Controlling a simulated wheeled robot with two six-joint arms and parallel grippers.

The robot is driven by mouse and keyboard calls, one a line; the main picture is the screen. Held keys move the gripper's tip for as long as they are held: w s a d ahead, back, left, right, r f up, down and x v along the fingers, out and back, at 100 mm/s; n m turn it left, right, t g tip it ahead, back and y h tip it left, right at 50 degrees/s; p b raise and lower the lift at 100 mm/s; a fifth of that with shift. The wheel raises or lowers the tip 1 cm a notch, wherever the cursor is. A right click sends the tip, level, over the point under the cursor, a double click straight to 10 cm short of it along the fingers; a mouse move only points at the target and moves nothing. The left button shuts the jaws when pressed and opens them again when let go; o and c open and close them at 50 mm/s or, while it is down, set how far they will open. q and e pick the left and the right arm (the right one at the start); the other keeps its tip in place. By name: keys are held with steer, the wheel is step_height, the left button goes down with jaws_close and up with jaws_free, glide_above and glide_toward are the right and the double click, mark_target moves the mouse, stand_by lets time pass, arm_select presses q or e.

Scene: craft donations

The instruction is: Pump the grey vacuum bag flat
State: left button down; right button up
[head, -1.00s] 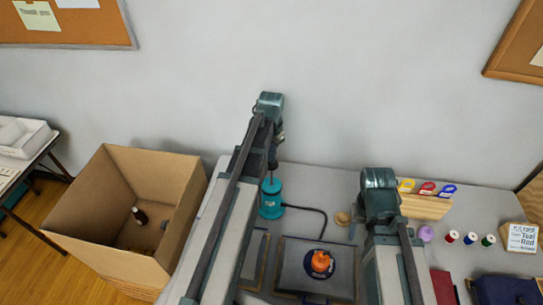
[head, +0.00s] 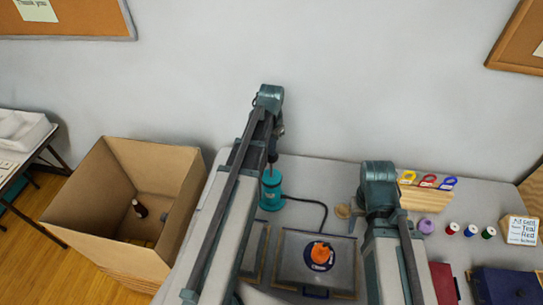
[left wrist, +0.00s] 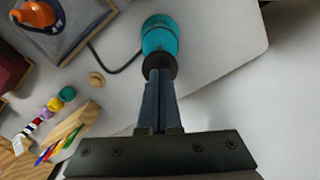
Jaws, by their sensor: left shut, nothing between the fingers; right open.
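A teal pump (head: 271,194) stands on the table; it also shows in the left wrist view (left wrist: 160,36). My left gripper (head: 272,158) points down over it. In the left wrist view my left fingers (left wrist: 160,80) are shut with nothing between them, at the pump's dark top; I cannot tell if they touch. A grey bag (head: 343,272) lies in a wood-edged frame. An orange fitting (head: 320,251) and a dark blue disc sit on it. A black hose (head: 315,203) runs from the pump towards the bag. My right gripper (head: 356,222) is open and empty, its fingers partly hidden.
A cardboard box (head: 90,215) stands at left. A small round wooden piece (head: 343,211) lies near my right gripper. A wooden rack with coloured tags (head: 428,181), thread spools (head: 470,230), a sign block (head: 520,230) and a dark blue box (head: 505,285) are at right.

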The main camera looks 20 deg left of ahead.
arm_select(q)
steer(key=shift+f+b, duration=4.15)
steer(key=shift+f, duration=0.25)
step_height(320, 180, up, 12)
steer(key=p, duration=1.1)
steer(key=shift+f+p, duration=0.2)
steer(key=shift+p, duration=0.1)
steer(key=shift+f, duration=0.15)
steer(key=shift+r, duration=0.2)
step_height(320, 180, up, 6)
steer(key=p, duration=0.6)
